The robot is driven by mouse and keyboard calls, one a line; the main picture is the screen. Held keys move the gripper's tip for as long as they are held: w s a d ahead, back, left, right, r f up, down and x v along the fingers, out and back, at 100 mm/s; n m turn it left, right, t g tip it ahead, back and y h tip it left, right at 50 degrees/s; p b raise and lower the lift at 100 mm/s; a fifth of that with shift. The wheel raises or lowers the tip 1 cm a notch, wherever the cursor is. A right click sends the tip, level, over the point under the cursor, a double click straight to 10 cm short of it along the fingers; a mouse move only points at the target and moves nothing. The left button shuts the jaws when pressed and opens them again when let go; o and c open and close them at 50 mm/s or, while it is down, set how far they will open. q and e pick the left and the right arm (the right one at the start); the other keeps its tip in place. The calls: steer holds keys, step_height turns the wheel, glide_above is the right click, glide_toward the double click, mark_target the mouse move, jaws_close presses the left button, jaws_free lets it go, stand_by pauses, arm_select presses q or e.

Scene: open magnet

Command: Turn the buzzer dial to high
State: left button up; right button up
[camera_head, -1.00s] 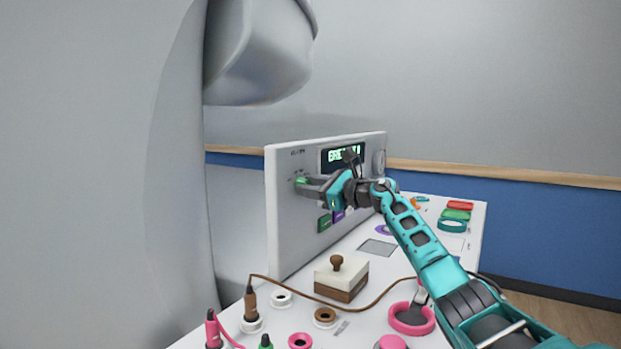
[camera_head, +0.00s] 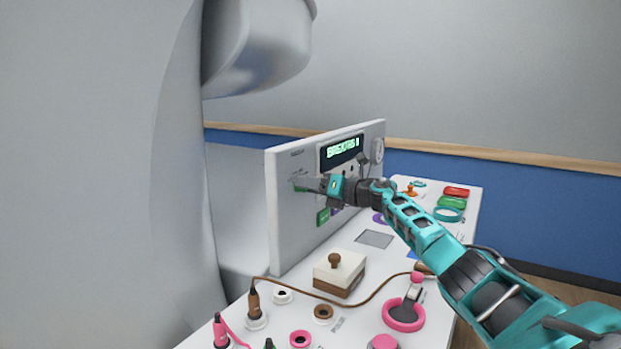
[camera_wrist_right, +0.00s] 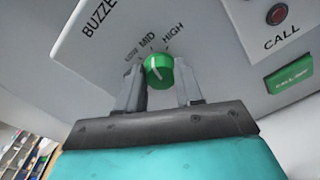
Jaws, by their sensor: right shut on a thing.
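The green buzzer dial (camera_wrist_right: 160,70) sits on the white upright panel (camera_head: 290,225), under the labels LOW, MID and HIGH. Its white pointer line leans to the upper left in the right wrist view, away from HIGH; its exact setting is hard to tell. In the head view the dial (camera_head: 300,187) is partly hidden by my fingers. My right gripper (camera_wrist_right: 159,83) is shut on the dial, one finger on each side. It also shows at the panel in the head view (camera_head: 297,183). My left gripper is not in view.
A lit display (camera_head: 344,148) is above the gripper on the panel. A red call button (camera_wrist_right: 277,14) and a green button (camera_wrist_right: 290,75) are right of the dial. Below lie a white-and-brown box (camera_head: 338,272), a brown cable (camera_head: 376,291) and a pink ring (camera_head: 403,315).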

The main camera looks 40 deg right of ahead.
steer(key=m+p, duration=0.1)
steer(key=m, duration=0.3)
steer(key=m+p, duration=0.2)
steer(key=m, duration=0.2)
steer(key=shift+d+f+m+y, duration=0.15)
steer(key=shift+m+y, duration=0.25)
stand_by(0.4)
steer(key=o, duration=1)
steer(key=shift+o, duration=0.2)
